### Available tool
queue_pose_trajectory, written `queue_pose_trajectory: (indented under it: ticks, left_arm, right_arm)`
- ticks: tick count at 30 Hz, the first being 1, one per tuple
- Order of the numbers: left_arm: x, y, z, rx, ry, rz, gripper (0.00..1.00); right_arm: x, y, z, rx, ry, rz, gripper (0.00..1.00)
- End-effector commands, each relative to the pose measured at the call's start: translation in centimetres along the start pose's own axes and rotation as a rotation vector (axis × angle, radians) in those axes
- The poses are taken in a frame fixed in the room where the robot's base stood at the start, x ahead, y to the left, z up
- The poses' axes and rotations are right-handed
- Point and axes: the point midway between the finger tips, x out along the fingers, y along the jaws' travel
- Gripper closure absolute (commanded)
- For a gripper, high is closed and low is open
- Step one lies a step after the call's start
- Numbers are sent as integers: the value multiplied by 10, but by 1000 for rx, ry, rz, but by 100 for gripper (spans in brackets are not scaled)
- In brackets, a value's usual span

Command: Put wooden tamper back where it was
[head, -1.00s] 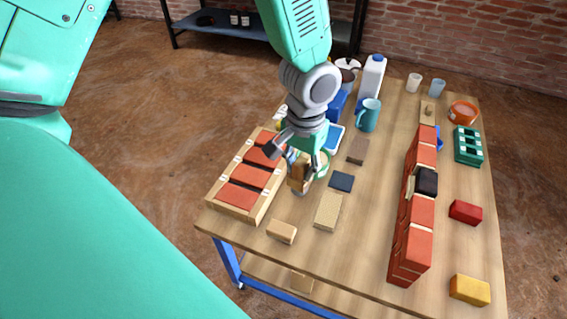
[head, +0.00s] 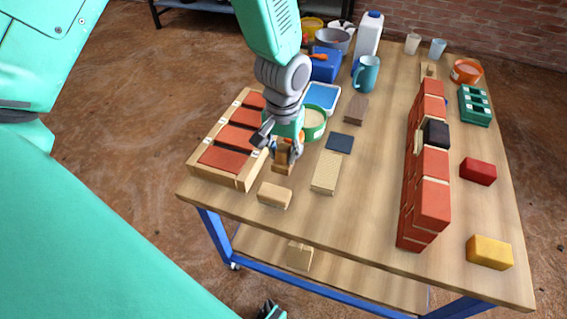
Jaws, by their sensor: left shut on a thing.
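The wooden tamper (head: 283,163) is a small brown wooden piece near the table's left front edge. My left gripper (head: 284,147) is shut on its upper part, and the fingers hide some of it. The tamper is upright, low at the tabletop; I cannot tell whether its base touches. It is between the wooden tray of red bricks (head: 193,170) and a tan ribbed block (head: 326,172). A dark fingertip-like part of my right gripper (head: 268,308) shows at the bottom edge; its opening cannot be made out.
A light wooden block (head: 274,195) lies just in front of the tamper. A green round container (head: 314,122) and a blue-rimmed tray (head: 322,98) stand behind it. A red brick wall (head: 431,190) crosses the table's right half. Bare tabletop (head: 375,180) lies between.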

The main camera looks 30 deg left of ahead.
Motion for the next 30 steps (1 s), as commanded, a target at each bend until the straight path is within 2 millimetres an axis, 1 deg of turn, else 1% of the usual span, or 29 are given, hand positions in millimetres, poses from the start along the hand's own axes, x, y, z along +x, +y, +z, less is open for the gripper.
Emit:
queue_pose_trajectory:
  ticks: [1,3,6,13,16,17,18,27,30]
  left_arm:
    - [10,0,1,0,-3,-1,100]
    - [21,0,1,0,-4,-2,100]
    - [32,0,0,1,-2,-1,100]
    - [30,0,0,1,-1,-1,100]
    - [33,0,0,1,-2,-1,100]
    - [33,0,0,1,-2,-1,68]
    - [32,0,0,1,-1,-1,55]
    - [32,0,0,1,-1,-1,55]
    - [26,0,0,1,0,0,55]
  right_arm:
    - [4,0,0,0,0,0,19]
    - [9,0,0,0,0,0,19]
    - [13,0,1,0,0,0,19]
    - [11,0,1,0,0,0,19]
    - [11,0,1,0,0,0,19]
    - [11,0,1,0,0,0,19]
    - [11,0,1,0,0,0,19]
    - [11,0,0,0,0,0,19]
    - [10,0,0,0,0,0,19]
